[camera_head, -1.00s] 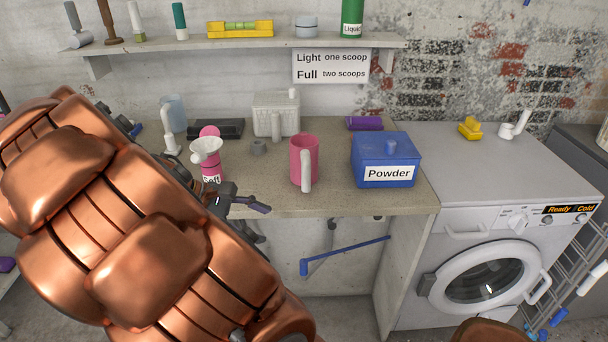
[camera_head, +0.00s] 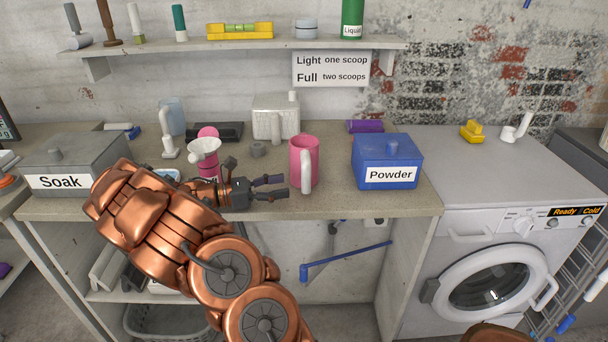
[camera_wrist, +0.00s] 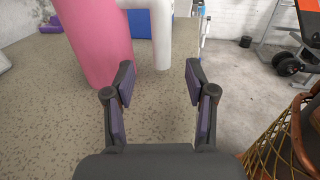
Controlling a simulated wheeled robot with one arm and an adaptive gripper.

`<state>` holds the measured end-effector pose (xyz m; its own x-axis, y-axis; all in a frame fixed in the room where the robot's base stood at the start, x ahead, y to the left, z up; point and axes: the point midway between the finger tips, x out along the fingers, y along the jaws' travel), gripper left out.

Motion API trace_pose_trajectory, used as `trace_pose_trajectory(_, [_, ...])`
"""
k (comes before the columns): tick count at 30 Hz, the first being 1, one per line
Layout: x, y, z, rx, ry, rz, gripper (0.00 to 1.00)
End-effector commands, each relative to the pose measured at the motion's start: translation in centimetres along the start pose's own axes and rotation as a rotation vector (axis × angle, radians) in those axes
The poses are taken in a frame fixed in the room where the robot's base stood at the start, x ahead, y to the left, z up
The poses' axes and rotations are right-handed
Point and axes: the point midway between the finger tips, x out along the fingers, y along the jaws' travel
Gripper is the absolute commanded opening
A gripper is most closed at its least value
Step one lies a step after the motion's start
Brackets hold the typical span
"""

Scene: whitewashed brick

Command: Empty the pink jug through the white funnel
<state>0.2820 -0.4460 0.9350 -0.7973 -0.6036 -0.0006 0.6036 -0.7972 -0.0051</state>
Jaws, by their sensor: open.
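The pink jug (camera_head: 302,160) stands upright on the worktop, its white handle (camera_head: 306,172) facing the front. My gripper (camera_head: 277,187) is open and empty, just left of the jug and pointing toward it. In the wrist view the jug's pink side (camera_wrist: 97,42) and white handle (camera_wrist: 161,32) are ahead of my open fingers (camera_wrist: 158,84), not between them. The bottle's lower part is partly hidden by my gripper. The inside of the jug cannot be made out.
A blue Powder box (camera_head: 387,172) stands right of the jug. A grey Soak box (camera_head: 70,165) is at the left. The worktop's front edge (camera_head: 340,212) is near; bare worktop lies between jug and Powder box.

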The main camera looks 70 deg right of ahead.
Motion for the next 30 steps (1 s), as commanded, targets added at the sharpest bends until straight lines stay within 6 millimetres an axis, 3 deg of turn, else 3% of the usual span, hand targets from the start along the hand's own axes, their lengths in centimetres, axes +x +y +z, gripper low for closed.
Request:
trace_pose_trajectory(14, [3.9,-0.1,0.4,0.000,-0.003,-0.001,0.56])
trace_pose_trajectory(22, [7.3,-0.3,0.4,-0.001,-0.002,-0.003,0.56])
trace_pose_trajectory(30, [7.7,-0.2,0.3,0.000,-0.001,-0.001,0.56])
